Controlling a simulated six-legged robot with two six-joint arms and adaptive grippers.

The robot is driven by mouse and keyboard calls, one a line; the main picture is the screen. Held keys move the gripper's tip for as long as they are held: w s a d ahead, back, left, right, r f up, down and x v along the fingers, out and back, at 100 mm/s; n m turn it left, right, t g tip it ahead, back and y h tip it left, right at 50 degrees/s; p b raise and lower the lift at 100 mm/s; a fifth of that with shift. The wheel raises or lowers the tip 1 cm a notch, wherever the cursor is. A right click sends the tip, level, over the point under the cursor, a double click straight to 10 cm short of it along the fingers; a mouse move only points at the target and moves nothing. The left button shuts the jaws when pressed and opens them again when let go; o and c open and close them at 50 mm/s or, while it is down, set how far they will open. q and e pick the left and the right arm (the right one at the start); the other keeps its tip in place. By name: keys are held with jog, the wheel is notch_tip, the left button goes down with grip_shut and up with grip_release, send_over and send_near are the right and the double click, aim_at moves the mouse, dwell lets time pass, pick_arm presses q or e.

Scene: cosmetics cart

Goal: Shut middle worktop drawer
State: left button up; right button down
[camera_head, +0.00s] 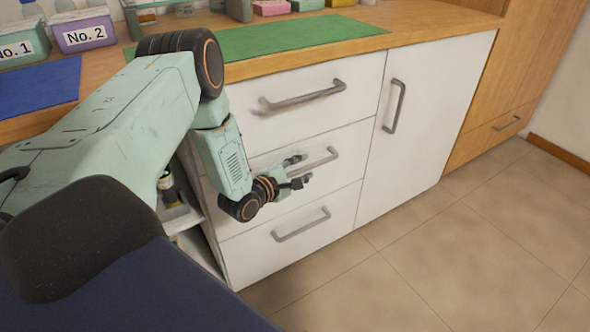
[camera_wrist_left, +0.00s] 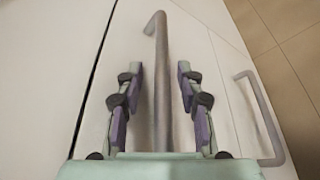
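The middle drawer (camera_head: 350,154) has a white front with a grey bar handle (camera_head: 322,159), between the top and bottom drawers of the worktop cabinet. Its front looks about flush with its neighbours; any small gap is hard to tell. My left gripper (camera_head: 297,171) is in front of this drawer at its handle, partly covering the handle's left end. In the left wrist view the handle (camera_wrist_left: 161,110) runs between the two spread fingers, with room on both sides. The gripper is open and holds nothing. My right gripper is not in view.
The top drawer (camera_head: 350,75) and bottom drawer (camera_head: 335,225) look shut. A cupboard door (camera_head: 430,120) is to the right. The worktop carries a green mat (camera_head: 290,36), a blue mat (camera_head: 40,88) and labelled boxes. The tiled floor (camera_head: 450,260) in front is clear.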

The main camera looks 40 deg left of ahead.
pick_arm(q)
jog(key=v, duration=1.2)
jog(key=shift+r, duration=0.15)
dwell(0.3)
jog(key=s+d+f+m+g+p, duration=0.2)
jog(key=s+d+f+m+g, duration=0.6)
jog(key=m, duration=0.5)
jog(key=s+d+r+m+g+p, duration=0.1)
jog(key=s+d+m+g+p, duration=0.2)
jog(key=s, duration=0.7)
jog(key=s+d+r+m+g+p, duration=0.1)
jog(key=s+d+m+g+p, duration=0.2)
jog(key=s+m, duration=0.4)
jog(key=shift+s+d+r+g+y, duration=0.4)
jog(key=shift+s+d+g, duration=0.4)
jog(key=shift+s+d, duration=0.6)
